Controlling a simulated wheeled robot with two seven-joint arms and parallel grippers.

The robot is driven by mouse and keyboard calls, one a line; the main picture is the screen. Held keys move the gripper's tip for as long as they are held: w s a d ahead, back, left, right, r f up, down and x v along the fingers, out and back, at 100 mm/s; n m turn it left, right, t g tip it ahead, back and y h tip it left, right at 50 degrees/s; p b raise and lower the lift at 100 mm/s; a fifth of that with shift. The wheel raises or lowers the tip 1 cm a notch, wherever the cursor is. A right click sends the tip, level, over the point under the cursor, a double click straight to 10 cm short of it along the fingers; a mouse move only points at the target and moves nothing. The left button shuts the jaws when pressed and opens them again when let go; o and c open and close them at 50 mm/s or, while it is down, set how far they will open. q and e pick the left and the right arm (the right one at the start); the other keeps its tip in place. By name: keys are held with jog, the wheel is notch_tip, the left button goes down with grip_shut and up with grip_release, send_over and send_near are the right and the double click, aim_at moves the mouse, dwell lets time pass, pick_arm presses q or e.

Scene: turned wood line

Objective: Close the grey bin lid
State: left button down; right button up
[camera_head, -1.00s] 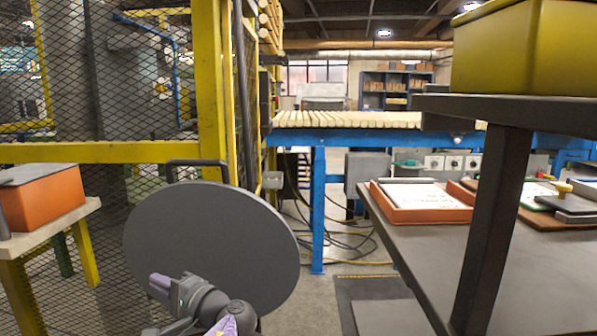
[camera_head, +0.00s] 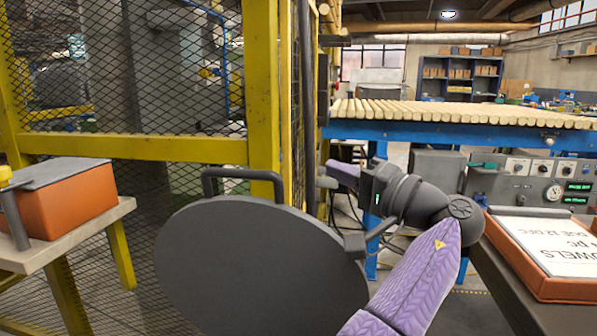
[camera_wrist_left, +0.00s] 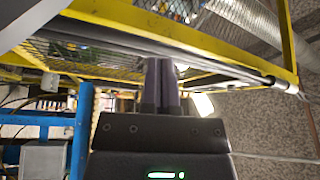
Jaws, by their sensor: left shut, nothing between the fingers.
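The grey bin lid (camera_head: 255,265) is a large dark round disc low in the middle of the head view, raised and tilted, with a bar handle (camera_head: 243,174) at its top edge. Its bottom edge is cut off by the frame, and the bin itself is not in view. My left gripper (camera_head: 330,169) is shut and empty, beyond the lid's upper right edge, with its fingers pointing left. No contact with the lid shows. In the left wrist view its fingers (camera_wrist_left: 160,84) are together; the lid is not recognisable there. My right gripper is not in view.
A yellow post (camera_head: 262,90) and mesh fence stand close behind the lid. An orange box (camera_head: 70,205) sits on a side table at left. A blue roller conveyor (camera_head: 440,131) is behind. An orange tray (camera_head: 520,262) lies on a dark table at right.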

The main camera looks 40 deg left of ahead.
pick_arm(q)
jog(key=b, duration=0.2)
send_over(294, 211)
jog(key=w+a, duration=0.1)
jog(key=w, duration=0.2)
jog(key=shift+s+d+f+b, duration=0.1)
jog(key=shift+s+d+b, duration=0.15)
jog(key=shift+s, duration=0.2)
jog(key=shift+s+d+b, duration=0.15)
jog(key=shift+s+b, duration=0.05)
jog(key=shift+s, duration=0.2)
jog(key=shift+s+d, duration=0.15)
jog(key=shift+s, duration=0.5)
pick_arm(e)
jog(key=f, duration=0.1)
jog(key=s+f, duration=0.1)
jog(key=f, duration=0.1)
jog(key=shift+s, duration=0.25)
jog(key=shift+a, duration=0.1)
